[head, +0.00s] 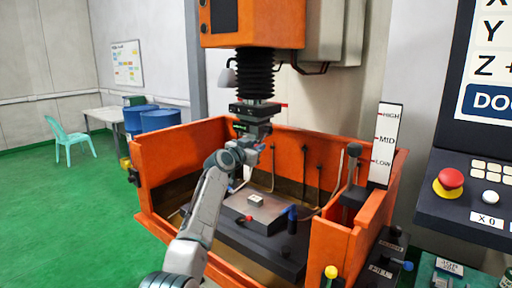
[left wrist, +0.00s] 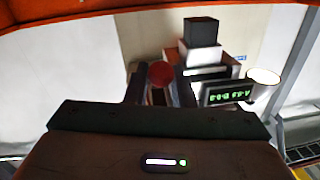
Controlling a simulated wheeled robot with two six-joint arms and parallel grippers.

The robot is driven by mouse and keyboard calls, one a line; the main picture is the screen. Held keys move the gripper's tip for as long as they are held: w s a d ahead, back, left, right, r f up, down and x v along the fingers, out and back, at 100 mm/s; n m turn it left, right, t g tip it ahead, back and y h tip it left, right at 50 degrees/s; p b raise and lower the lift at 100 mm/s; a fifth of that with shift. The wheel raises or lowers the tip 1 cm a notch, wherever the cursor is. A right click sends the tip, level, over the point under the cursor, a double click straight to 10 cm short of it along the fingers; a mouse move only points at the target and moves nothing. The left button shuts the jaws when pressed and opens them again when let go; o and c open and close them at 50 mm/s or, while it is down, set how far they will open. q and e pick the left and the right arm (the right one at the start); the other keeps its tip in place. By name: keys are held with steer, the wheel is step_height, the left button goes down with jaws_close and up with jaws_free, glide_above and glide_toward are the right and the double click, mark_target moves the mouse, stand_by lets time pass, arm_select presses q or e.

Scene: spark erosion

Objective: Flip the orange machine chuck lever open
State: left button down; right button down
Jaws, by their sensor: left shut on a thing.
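The machine chuck (head: 255,108) hangs under the black bellows of the orange machine head. In the left wrist view, the chuck's stacked black and white blocks (left wrist: 197,54) and a green-lit display (left wrist: 228,92) show behind my fingers. A round red-orange knob, the lever's end (left wrist: 160,74), sits between the two dark fingers of my left gripper (left wrist: 160,92), which is shut on it. In the head view my left gripper (head: 260,130) is just below the chuck, and the lever there is too small and covered to make out its angle. My right gripper is not in view.
The orange tank (head: 180,150) surrounds a dark worktable (head: 262,250) with a grey block (head: 256,210) on it. A level scale (head: 386,145) stands at the right rim. A control panel (head: 470,190) with a red button is at the far right. Green floor lies open at left.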

mark_target(261, 139)
arm_select(q)
steer(key=shift+s+a+r+g+y+p, duration=0.15)
steer(key=shift+r+g+y+p, duration=0.35)
steer(key=shift+p, duration=0.85)
steer(key=shift+s+a+r+g+y+p, duration=0.1)
steer(key=shift+s+r+g+y+p, duration=0.1)
steer(key=shift+r+g+p, duration=0.85)
steer(key=shift+p, duration=0.6)
steer(key=shift+r+g+y+p, duration=0.3)
steer(key=shift+g+y, duration=0.1)
steer(key=shift+g, duration=0.15)
steer(key=shift+r+m+g+y, duration=0.3)
steer(key=shift+r+g+y, duration=0.3)
steer(key=shift+g, duration=0.2)
steer(key=c, duration=1.2)
jaws_free()
steer(key=shift+c, duration=0.2)
